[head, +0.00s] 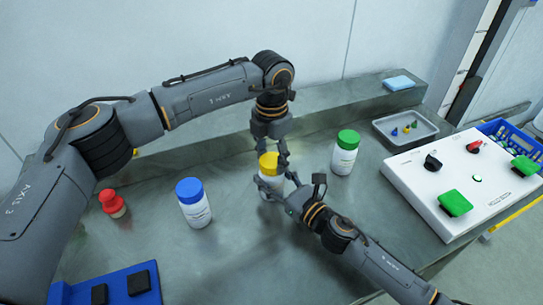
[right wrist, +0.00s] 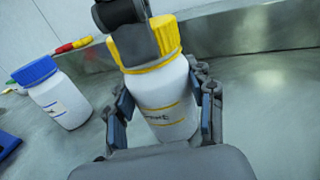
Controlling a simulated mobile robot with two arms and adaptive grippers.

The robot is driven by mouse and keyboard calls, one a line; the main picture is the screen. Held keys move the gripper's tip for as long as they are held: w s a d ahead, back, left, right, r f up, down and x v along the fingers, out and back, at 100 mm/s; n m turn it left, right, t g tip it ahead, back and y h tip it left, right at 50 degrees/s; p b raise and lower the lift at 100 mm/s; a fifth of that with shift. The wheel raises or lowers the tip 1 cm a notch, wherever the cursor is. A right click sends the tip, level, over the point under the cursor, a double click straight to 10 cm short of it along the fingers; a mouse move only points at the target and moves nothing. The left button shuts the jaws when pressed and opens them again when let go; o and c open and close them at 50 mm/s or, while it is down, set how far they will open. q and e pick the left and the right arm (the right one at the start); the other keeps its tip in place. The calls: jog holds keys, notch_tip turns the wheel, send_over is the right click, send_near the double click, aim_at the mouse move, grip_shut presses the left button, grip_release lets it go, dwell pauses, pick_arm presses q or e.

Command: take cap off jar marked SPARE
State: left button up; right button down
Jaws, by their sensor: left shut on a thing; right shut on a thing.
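A white jar with a yellow cap (head: 268,160) stands upright on the metal table, mid-picture in the head view. The yellow cap (right wrist: 169,35) and the white body (right wrist: 160,92) show large in the right wrist view; the dark label lettering is partly hidden and hard to read. My left gripper (head: 273,153) comes down from above and is shut on the yellow cap, which still sits on the jar. My right gripper (head: 272,187) is shut around the jar's body from the front right, with one finger on each side in the right wrist view (right wrist: 165,108).
A blue-capped jar (head: 194,205) stands left, a green-capped jar (head: 344,155) right. A small red-topped bottle (head: 112,204) is farther left. A grey tray (head: 400,140) with small pieces and a white control panel (head: 445,195) occupy the right. The front middle is clear.

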pick_arm(q)
jog(key=n, duration=2.3)
jog(key=shift+r, duration=0.2)
jog(key=shift+r, duration=0.95)
